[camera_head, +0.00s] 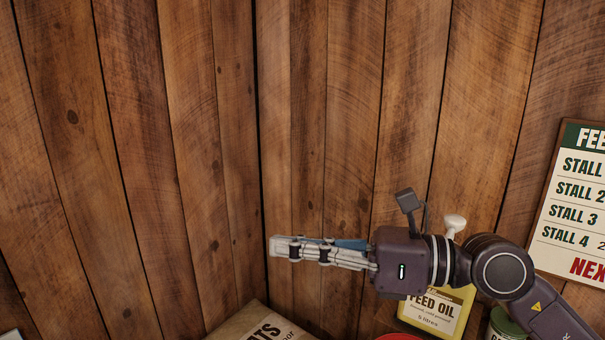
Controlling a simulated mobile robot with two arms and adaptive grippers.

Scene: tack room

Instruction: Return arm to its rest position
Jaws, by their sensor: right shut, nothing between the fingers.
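My right arm (501,268) comes in from the lower right and reaches left across the wooden wall. Its right gripper (280,247) is level, points left and is shut, with nothing between the fingers. It is in the air in front of the wall corner, above the sack at the bottom. My left gripper is not in view.
A yellow feed oil container (432,315) stands behind and below my right wrist, partly hidden by it. A paper sack (245,325) is at bottom centre. A green tin (505,325) and a red rim (398,337) show at the bottom. A feed board (570,210) hangs at right.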

